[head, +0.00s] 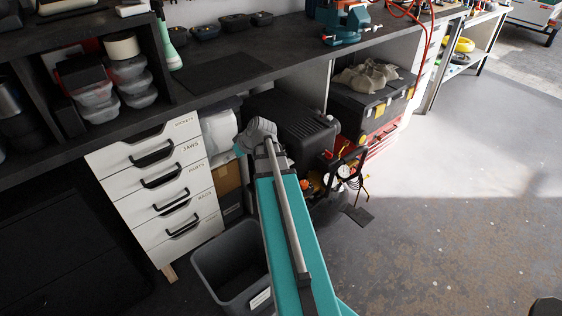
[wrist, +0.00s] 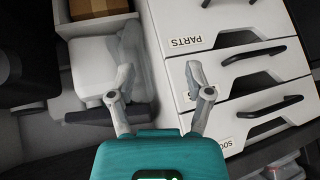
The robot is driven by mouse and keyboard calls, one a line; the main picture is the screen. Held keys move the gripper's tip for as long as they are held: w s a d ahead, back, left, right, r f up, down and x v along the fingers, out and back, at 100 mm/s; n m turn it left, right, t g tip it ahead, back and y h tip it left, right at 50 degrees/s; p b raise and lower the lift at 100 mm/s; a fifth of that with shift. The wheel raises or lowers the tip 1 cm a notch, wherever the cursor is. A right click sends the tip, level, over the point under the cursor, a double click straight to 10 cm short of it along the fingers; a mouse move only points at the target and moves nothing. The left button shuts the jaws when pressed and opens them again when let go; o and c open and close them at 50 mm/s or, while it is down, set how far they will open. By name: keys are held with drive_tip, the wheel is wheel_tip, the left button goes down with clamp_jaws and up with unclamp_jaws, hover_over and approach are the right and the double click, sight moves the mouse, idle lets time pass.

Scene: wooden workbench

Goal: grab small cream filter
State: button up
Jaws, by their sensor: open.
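I cannot pick out a small cream filter with certainty in either view. A cream, round, roll-like thing (head: 122,46) sits on stacked clear tubs in the shelf at the upper left of the head view; I cannot tell whether it is the filter. My gripper (wrist: 160,52) is open in the wrist view, with nothing between its fingers. It is beside the white drawer unit (wrist: 225,72), which also shows in the head view (head: 150,150), and a white container (wrist: 92,68). In the head view my arm hides part of the space under the bench.
The dark bench top (head: 235,60) runs across the back. Beneath it are a black case (head: 295,125), a toolbox (head: 365,105) and a pressure gauge (head: 343,170). A grey bin (head: 215,265) stands on the floor by my arm. Floor at the right is clear.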

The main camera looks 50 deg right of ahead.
drive_tip(key=s+d+f+t+h+b, duration=0.1)
drive_tip(key=d+f+t+b, duration=0.15)
drive_tip(key=d, duration=0.35)
drive_tip(key=s+d+f+t+b, duration=0.1)
drive_tip(key=d+f+b, duration=0.15)
drive_tip(key=d, duration=0.35)
drive_tip(key=m+t+h+b, duration=0.1)
drive_tip(key=t+h+b, duration=0.15)
drive_tip(key=b, duration=0.35)
approach(281, 146)
drive_tip(key=s+a+r, duration=0.1)
drive_tip(key=s+r, duration=0.1)
drive_tip(key=shift+s+d+g+h, duration=0.15)
drive_tip(key=shift+d+g+h, duration=0.05)
drive_tip(key=shift+g+h, duration=0.2)
drive_tip(key=shift+m, duration=0.3)
drive_tip(key=shift+b+x, duration=2.05)
drive_tip(key=shift+x, duration=2.1)
drive_tip(key=shift+b+x, duration=1.3)
drive_tip(key=shift+x, duration=1.45)
drive_tip(key=shift+a, duration=0.1)
